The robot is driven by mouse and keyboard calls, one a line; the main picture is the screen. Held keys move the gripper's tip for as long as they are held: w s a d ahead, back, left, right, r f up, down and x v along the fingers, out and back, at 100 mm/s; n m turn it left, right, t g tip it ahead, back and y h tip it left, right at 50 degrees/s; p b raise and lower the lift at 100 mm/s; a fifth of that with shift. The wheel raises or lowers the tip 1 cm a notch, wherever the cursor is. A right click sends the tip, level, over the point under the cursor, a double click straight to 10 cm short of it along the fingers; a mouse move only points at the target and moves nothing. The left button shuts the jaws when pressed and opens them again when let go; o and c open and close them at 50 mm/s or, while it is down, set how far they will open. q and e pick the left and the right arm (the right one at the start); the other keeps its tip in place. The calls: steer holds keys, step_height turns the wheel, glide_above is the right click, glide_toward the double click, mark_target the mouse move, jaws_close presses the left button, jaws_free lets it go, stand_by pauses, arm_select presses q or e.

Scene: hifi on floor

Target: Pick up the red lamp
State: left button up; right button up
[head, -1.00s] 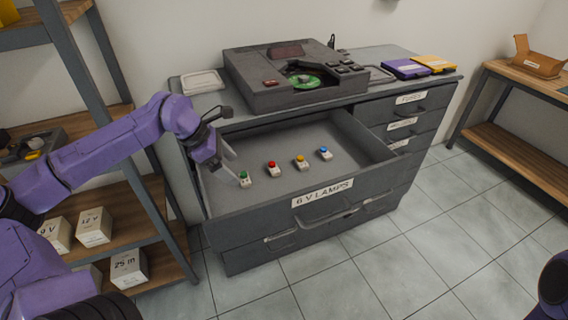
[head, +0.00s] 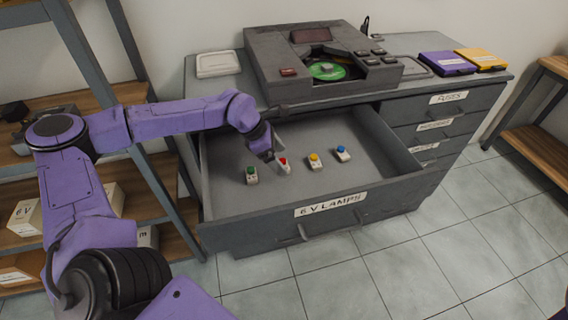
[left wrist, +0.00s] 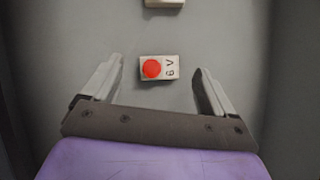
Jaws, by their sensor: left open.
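The red lamp (head: 284,165) is a small pale block with a red dome, standing in the open drawer (head: 230,205) labelled "6 V LAMPS". In the left wrist view the red lamp (left wrist: 158,68) lies between the two fingers, a little beyond their tips, with "6 V" on its top. My left gripper (head: 278,158) is open and empty, right at the lamp in the head view; in the left wrist view the gripper (left wrist: 159,75) has a clear gap on both sides of the lamp. My right gripper is not in view.
A green lamp (head: 251,175) stands left of the red one, a yellow lamp (head: 315,161) and a blue lamp (head: 343,153) right of it. A grey device (head: 320,70) sits on the cabinet top. A shelf rack (head: 130,95) stands at left.

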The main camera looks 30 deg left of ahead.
arm_select(q)
steer(key=shift+x, duration=0.95)
steer(key=shift+s+a, duration=0.1)
steer(key=shift+s, duration=0.1)
steer(key=c, duration=1.1)
steer(key=shift+r, duration=0.1)
